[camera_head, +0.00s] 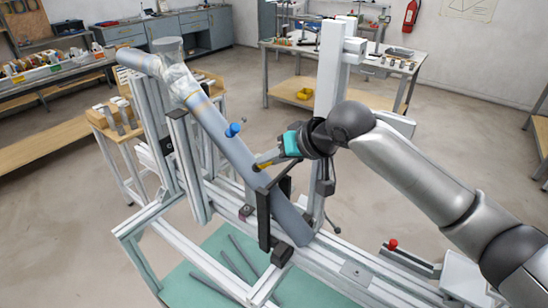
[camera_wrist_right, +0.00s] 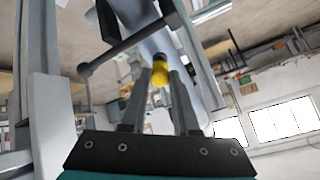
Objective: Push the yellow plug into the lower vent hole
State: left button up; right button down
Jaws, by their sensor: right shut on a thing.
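The yellow plug (camera_wrist_right: 160,76) is held between the two fingertips of my right gripper (camera_wrist_right: 161,88) in the wrist view. In the head view my right gripper (camera_head: 262,163) comes in from the right, its fingers beside the lower half of the slanted grey tube (camera_head: 224,137). The plug's end points at the tube (camera_wrist_right: 178,44) and is close to it; I cannot tell whether they touch. The lower vent hole cannot be made out. A blue plug (camera_head: 232,130) sticks out of the tube higher up. My left gripper is not in view.
The tube lies in a metal frame jig (camera_head: 334,262) with a black clamp bar (camera_head: 263,220) close below my gripper. A white upright post (camera_head: 327,75) stands just behind the gripper. A red knob (camera_head: 393,244) is at the lower right. Workbenches stand farther back.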

jog(key=shift+x, duration=1.05)
jog(key=c, duration=0.6)
grip_release()
jog(key=shift+s+f, duration=0.15)
jog(key=b+v, duration=0.1)
jog(key=v, duration=1.4)
jog(key=shift+d, duration=0.1)
